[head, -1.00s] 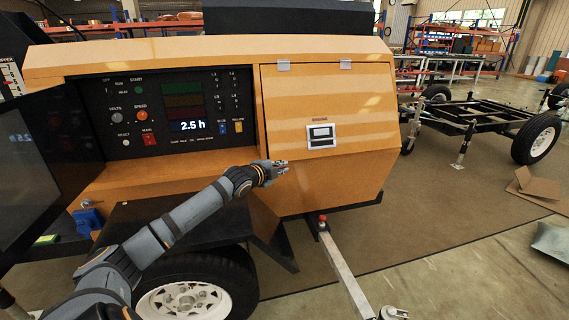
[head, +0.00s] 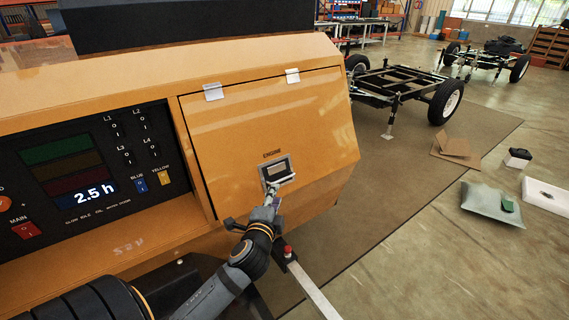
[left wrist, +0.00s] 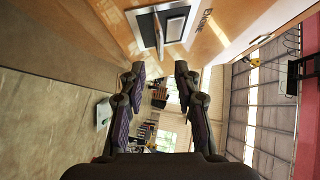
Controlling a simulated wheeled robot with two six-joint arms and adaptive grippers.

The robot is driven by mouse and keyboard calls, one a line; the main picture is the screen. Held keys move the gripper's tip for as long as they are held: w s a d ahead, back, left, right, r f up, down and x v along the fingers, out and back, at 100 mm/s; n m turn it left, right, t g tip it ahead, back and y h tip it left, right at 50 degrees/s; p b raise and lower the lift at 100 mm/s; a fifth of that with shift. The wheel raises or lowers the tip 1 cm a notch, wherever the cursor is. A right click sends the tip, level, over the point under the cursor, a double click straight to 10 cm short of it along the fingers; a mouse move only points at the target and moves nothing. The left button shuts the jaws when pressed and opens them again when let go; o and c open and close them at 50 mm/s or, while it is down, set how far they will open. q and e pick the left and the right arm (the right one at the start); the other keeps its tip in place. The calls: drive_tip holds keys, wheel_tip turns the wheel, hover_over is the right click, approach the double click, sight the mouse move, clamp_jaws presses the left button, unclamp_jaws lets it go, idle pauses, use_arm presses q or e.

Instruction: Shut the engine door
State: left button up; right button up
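The engine door (head: 255,115) is an orange panel on the side of the light tower, hung from two silver hinges along its top edge. It looks flush or nearly flush with the body; I cannot tell whether a small gap remains. Its latch (head: 279,172), under the word ENGINE, is a silver frame with a dark recess. In the left wrist view the latch (left wrist: 163,24) has a handle standing out from its plate. My left gripper (head: 272,194) is just below the latch. In the left wrist view its fingers (left wrist: 160,75) are apart with nothing between them. My right gripper is out of view.
The control panel (head: 95,165) with its 2.5 h display is left of the door. A metal drawbar (head: 305,285) with a red knob sticks out below. A wheeled chassis (head: 400,85), cardboard (head: 455,150) and a grey-green bag (head: 490,203) lie right, with open floor between.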

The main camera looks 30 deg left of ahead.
sight(283, 180)
use_arm(q)
drive_tip(key=x, duration=1)
drive_tip(key=shift+w+d, duration=0.1)
drive_tip(key=shift+d, duration=0.05)
clamp_jaws()
